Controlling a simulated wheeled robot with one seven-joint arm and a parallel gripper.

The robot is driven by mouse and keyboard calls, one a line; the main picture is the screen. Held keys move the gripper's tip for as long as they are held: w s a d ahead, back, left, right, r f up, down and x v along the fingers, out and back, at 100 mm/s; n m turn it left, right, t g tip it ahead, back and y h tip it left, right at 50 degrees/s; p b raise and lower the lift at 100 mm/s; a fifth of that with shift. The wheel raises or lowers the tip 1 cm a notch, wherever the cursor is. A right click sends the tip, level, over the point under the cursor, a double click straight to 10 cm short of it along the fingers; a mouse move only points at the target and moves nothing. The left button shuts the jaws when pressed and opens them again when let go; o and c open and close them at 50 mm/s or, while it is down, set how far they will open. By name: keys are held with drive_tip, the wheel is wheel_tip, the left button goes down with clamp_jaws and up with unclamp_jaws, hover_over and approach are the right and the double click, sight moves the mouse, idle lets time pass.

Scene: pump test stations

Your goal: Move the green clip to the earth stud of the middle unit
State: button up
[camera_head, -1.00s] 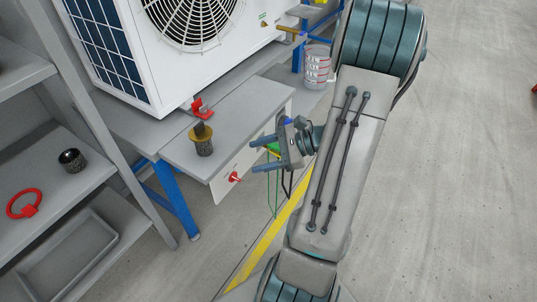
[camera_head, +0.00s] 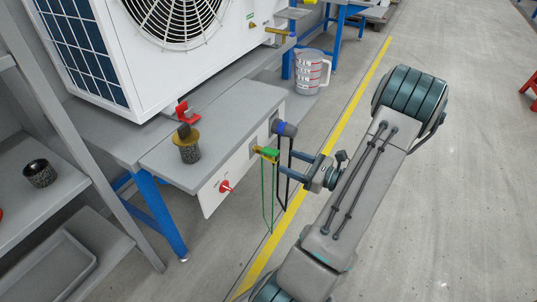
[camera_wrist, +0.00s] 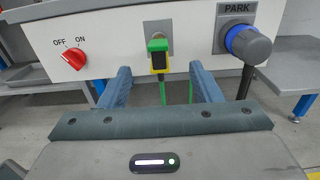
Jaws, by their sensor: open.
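The green clip (camera_head: 268,152), with a yellow part, sits on a small metal plate on the white front panel of the bench. Green cable hangs down from it. In the wrist view the green clip (camera_wrist: 158,50) is ahead of and between my finger tips, centred. My gripper (camera_head: 283,163) is open and empty, with a finger on each side of the line to the clip; it also shows in the wrist view (camera_wrist: 158,78). It looks apart from the clip. No earth stud can be made out for certain.
A red OFF/ON knob (camera_wrist: 75,58) is left of the clip, and a blue-grey plug (camera_wrist: 248,45) under a PARK label is right. A white fan unit (camera_head: 150,50) stands on the bench. A black-and-brass pot (camera_head: 188,145) and a measuring jug (camera_head: 311,72) stand nearby.

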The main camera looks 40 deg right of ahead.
sight(268, 154)
drive_tip(key=shift+x, duration=4.4)
drive_tip(key=shift+a+p, duration=0.1)
drive_tip(key=shift+p, duration=0.2)
clamp_jaws()
drive_tip(key=shift+s, duration=0.1)
drive_tip(key=shift+p+v, duration=0.45)
drive_tip(key=shift+v, duration=2.5)
